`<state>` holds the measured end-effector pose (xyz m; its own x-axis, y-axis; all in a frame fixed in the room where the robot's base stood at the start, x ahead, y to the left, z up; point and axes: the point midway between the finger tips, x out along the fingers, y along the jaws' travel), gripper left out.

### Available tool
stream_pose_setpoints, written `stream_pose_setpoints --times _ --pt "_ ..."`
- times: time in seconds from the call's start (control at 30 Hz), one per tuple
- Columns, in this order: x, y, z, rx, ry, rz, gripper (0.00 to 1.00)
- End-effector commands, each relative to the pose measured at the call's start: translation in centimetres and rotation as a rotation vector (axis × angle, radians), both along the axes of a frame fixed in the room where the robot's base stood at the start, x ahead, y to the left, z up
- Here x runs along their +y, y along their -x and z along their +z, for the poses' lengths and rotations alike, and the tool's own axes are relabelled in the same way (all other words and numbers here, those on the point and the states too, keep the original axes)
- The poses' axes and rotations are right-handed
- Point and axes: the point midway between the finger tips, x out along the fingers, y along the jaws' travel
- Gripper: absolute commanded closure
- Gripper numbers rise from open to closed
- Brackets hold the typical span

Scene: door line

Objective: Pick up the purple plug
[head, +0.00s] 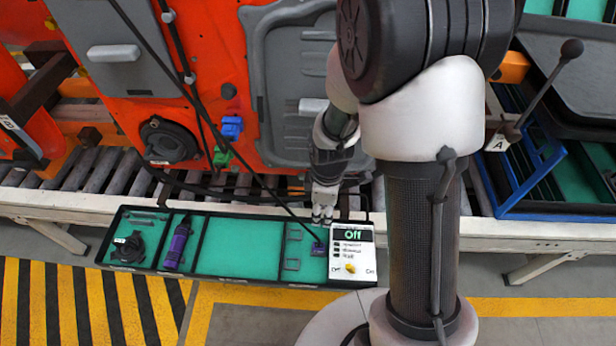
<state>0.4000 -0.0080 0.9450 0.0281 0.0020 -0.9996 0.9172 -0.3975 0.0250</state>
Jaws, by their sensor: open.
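The purple plug (318,249) is a small block at the right end of the long tray (237,277), beside the white box. A thin black cable runs down to it from the upper left. My gripper (322,220) points down at the tray's back edge, just above the plug in the picture. It is open, and nothing shows between its fingers. Its fingertips are small here, and I cannot tell their height over the tray.
The tray also holds a purple-and-black cylinder (178,243), a dark coiled part (128,248) and a white box (351,255) reading "Off". Behind stands an orange door (200,60) with blue (231,128) and green (221,157) connectors. The tray's green middle is bare.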

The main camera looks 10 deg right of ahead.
Motion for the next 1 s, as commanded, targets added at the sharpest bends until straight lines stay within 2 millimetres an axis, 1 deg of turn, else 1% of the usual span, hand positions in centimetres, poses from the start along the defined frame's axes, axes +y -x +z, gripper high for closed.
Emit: stream_pose_setpoints --times 0.03,0.27,0.6,0.7,0.8,1.0 --pt "0.0 0.2 -1.0 0.017 0.000 0.033 0.57" --pt "0.0 0.3 -4.1 0.034 0.001 0.097 0.57" --pt "0.0 0.4 -11.5 0.034 0.001 0.096 0.57" --pt "0.0 0.4 -13.3 0.034 0.000 0.095 0.57" --pt "0.0 0.4 -14.5 0.034 0.000 0.095 0.57" --pt "0.0 0.4 -15.3 0.030 0.000 0.095 0.57"
